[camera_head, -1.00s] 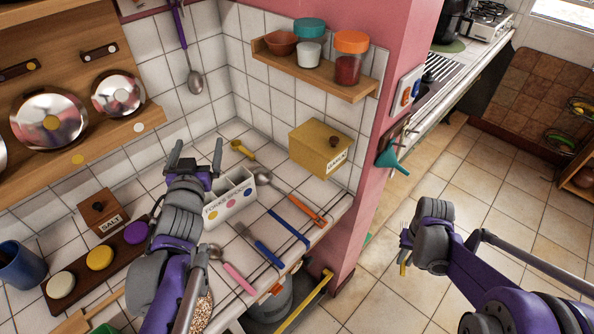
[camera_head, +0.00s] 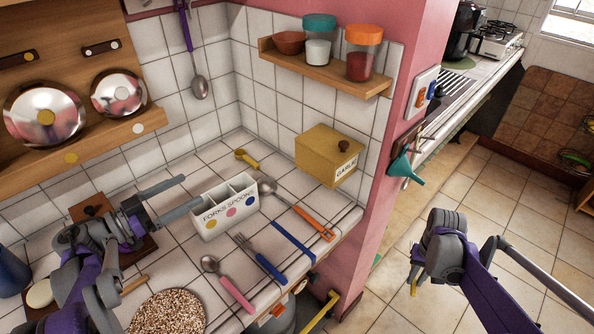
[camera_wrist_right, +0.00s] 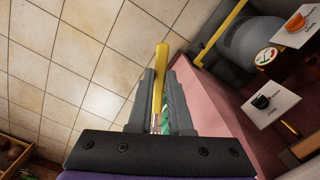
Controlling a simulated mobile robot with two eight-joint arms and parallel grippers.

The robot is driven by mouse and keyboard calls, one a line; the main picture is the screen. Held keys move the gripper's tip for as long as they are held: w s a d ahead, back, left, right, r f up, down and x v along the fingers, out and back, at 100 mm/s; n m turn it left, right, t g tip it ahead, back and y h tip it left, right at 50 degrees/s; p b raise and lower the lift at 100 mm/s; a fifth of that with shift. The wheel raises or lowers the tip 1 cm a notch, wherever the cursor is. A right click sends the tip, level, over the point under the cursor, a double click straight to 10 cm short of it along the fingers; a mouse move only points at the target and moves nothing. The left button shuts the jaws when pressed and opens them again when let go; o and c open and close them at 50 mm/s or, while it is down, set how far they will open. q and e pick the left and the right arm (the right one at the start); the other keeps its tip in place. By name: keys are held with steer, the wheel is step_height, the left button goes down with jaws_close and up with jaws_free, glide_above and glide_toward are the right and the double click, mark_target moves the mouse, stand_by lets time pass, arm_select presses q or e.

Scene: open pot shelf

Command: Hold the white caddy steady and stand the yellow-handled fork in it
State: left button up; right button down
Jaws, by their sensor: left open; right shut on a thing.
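The white caddy (camera_head: 226,207), with several compartments and lettering on its front, stands on the tiled counter. My left gripper (camera_head: 184,195) is open beside the caddy's left end, its fingers pointing toward it; I cannot tell whether a finger touches it. My right gripper (camera_head: 414,285) is shut on the yellow-handled fork, away from the counter over the floor. In the right wrist view the fork's yellow handle (camera_wrist_right: 160,80) sticks out between the fingers (camera_wrist_right: 160,100). The fork's tines are mostly hidden by my gripper.
A blue-handled fork (camera_head: 262,260), a pink-handled spoon (camera_head: 229,283), a blue-handled utensil (camera_head: 293,241) and an orange-handled spoon (camera_head: 298,212) lie before and right of the caddy. A garlic box (camera_head: 322,158) stands behind. A pink wall end (camera_head: 385,170) borders the counter on the right.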

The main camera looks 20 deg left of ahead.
arm_select(q)
steer(key=b, duration=0.1)
glide_toward(216, 197)
steer(key=d+r, duration=0.2)
steer(key=d, duration=0.1)
steer(key=shift+r, duration=0.25)
arm_select(e)
steer(key=shift+s+f, duration=0.1)
steer(key=shift+f, duration=0.6)
arm_select(q)
steer(key=x, duration=0.7)
steer(key=shift+w+d+r+p, duration=0.2)
steer(key=shift+w+p, duration=0.1)
steer(key=shift+p, duration=0.05)
arm_select(e)
steer(key=shift+r, duration=0.45)
arm_select(q)
jaws_close()
